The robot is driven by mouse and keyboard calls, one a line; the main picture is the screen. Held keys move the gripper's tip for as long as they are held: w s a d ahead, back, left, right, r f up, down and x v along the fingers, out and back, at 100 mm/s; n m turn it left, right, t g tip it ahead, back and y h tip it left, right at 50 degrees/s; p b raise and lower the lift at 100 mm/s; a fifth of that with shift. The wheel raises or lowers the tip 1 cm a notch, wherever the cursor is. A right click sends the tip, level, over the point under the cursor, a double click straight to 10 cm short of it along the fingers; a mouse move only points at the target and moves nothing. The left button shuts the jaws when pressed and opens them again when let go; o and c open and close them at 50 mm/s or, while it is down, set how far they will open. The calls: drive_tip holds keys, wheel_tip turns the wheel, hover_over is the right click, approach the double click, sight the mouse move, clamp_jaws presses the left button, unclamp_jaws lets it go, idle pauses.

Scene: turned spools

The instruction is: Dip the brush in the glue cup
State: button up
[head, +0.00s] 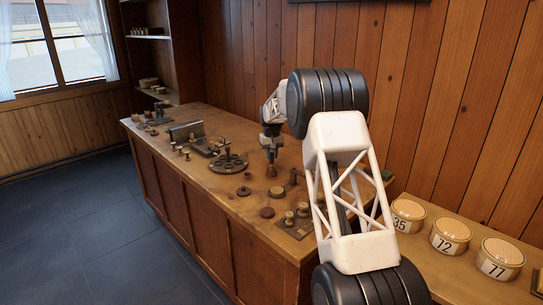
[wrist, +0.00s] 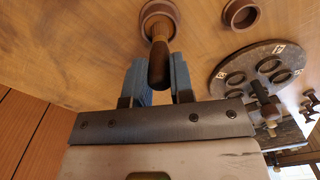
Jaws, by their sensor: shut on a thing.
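My gripper (head: 270,150) is over the workbench, and its blue fingers (wrist: 160,85) show in the wrist view. They are shut on the brush (wrist: 159,62), which has a dark rounded handle end and a lighter brown part farther along. The brush's far end overlaps a round reddish-brown cup (wrist: 147,12), seemingly the glue cup, at the top of the wrist view. The bristles are hidden, so I cannot tell whether they are inside the cup or above it. In the head view a small reddish-brown shape (head: 271,171) shows right below my gripper.
A dark round plate with several holes (head: 229,163) lies left of my gripper. A small ring-shaped piece (wrist: 240,13) lies near the cup. Loose discs (head: 267,212) and a board with spools (head: 296,228) are nearer the front. Numbered tubs (head: 450,236) stand at right.

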drive_tip(key=shift+r, duration=3.3)
drive_tip(key=s+d+r+m, duration=0.1)
drive_tip(key=s+d+r, duration=0.1)
drive_tip(key=s+d, duration=0.45)
drive_tip(key=s+d+r+m, duration=0.1)
drive_tip(key=s+d+m, duration=0.15)
drive_tip(key=d, duration=0.75)
drive_tip(key=s+d+r, duration=0.1)
drive_tip(key=s+d, duration=0.2)
drive_tip(key=s, duration=1)
drive_tip(key=shift+d, duration=0.35)
